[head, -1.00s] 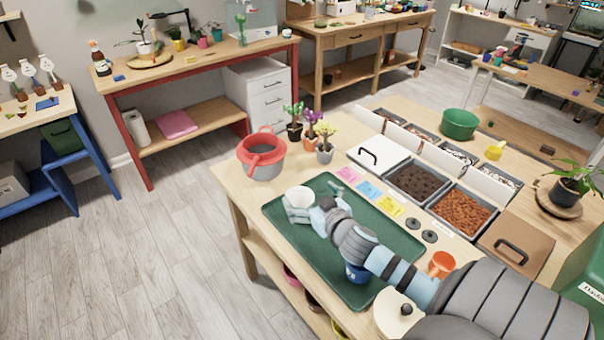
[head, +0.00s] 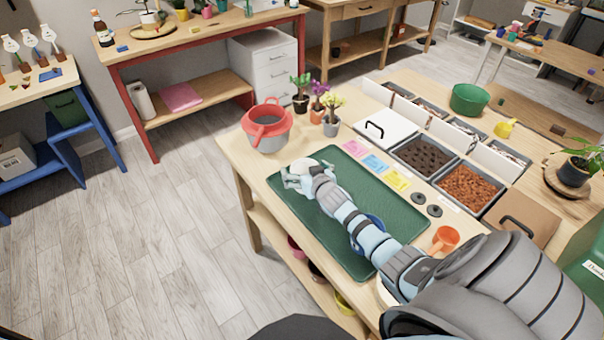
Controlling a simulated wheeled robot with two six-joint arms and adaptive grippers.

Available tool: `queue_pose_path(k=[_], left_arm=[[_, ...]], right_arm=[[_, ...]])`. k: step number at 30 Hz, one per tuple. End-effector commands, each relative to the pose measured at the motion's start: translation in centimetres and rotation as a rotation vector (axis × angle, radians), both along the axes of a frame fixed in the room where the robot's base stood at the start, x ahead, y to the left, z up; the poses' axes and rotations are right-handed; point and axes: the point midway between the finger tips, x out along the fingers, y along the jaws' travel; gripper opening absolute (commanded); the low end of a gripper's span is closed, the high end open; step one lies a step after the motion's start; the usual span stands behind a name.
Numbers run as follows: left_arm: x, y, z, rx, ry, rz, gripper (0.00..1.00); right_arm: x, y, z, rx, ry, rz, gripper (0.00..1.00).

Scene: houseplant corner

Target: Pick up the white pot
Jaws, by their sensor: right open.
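The white pot (head: 304,164) is on the left part of the green tray (head: 397,215), on the wooden workbench. My right arm reaches across the tray from the lower right. My right gripper (head: 287,179) is open at the pot, with its fingers at the pot's near left side. The gripper and wrist hide the pot's lower part, and I cannot tell whether the fingers touch it. My left gripper is not in view.
The tray's right part is clear.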

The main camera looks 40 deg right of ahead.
Motion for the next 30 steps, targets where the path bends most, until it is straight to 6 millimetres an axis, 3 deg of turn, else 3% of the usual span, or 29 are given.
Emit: queue_pose_path(k=[2, 13, 23, 26, 30], left_arm=[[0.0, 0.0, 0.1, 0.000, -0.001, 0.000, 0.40], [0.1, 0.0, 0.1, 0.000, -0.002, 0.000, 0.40], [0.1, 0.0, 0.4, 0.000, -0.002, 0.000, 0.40], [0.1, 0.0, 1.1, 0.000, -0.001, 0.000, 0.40], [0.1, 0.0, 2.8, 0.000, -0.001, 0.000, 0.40]], right_arm=[[0.0, 0.0, 0.1, -0.001, 0.000, 0.000, 0.96], [0.0, 0.0, 0.1, -0.001, -0.001, 0.000, 0.37], [0.0, 0.0, 0.8, -0.003, -0.002, 0.000, 0.36], [0.0, -0.1, 2.4, -0.003, -0.003, 0.000, 0.36], [0.0, 0.0, 6.9, -0.005, -0.005, 0.002, 0.36]])
